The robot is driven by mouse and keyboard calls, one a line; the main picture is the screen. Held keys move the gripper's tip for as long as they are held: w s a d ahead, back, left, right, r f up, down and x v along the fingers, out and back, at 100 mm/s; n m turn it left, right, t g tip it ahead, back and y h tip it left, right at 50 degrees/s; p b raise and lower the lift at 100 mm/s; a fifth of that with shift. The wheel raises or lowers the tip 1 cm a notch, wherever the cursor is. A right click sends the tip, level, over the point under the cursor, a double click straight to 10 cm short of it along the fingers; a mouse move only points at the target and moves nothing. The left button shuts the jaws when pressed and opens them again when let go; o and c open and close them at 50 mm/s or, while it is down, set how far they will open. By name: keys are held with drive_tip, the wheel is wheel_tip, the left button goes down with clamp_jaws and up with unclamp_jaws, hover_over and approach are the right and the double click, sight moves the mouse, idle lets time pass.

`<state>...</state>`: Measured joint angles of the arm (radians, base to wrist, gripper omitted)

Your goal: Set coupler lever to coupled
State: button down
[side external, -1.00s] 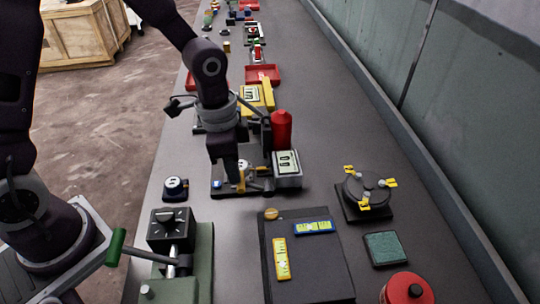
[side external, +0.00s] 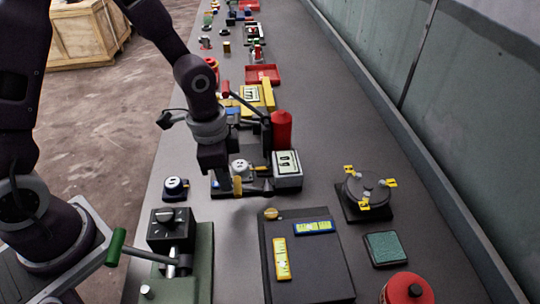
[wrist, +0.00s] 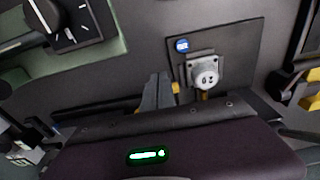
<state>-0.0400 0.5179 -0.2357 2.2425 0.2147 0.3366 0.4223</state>
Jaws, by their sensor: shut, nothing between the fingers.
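My gripper (side external: 222,186) is shut and empty, low over the dark base plate (wrist: 232,40) of a device in the middle of the bench. In the wrist view its grey fingers (wrist: 157,94) are together beside a pale round fitting (wrist: 205,78), with a small gap visible. That fitting also shows in the side view (side external: 240,168), just right of my gripper. A black lever with a red grip (side external: 225,89) slopes up and left behind my wrist, near a red cylinder (side external: 281,130). I cannot tell which part is the coupler lever; no coupled marking is readable.
A box with a display (side external: 287,168) stands right of the base plate. A green-handled lever (side external: 115,247) is at the front left. A black board with two level vials (side external: 305,270) lies in front. A three-armed turntable (side external: 367,192) is at right.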

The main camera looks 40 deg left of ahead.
idle(0.3)
drive_tip(key=s+a+r, duration=0.2)
drive_tip(key=r, duration=0.3)
drive_tip(key=s+a+r, duration=0.3)
drive_tip(key=r, duration=0.3)
drive_tip(key=s+r+n+t, duration=0.5)
drive_tip(key=s+r+n, duration=0.4)
drive_tip(key=s, duration=0.1)
drive_tip(key=shift+a+r+y, duration=0.15)
drive_tip(key=shift+r+y, duration=0.15)
drive_tip(key=shift+r, duration=0.05)
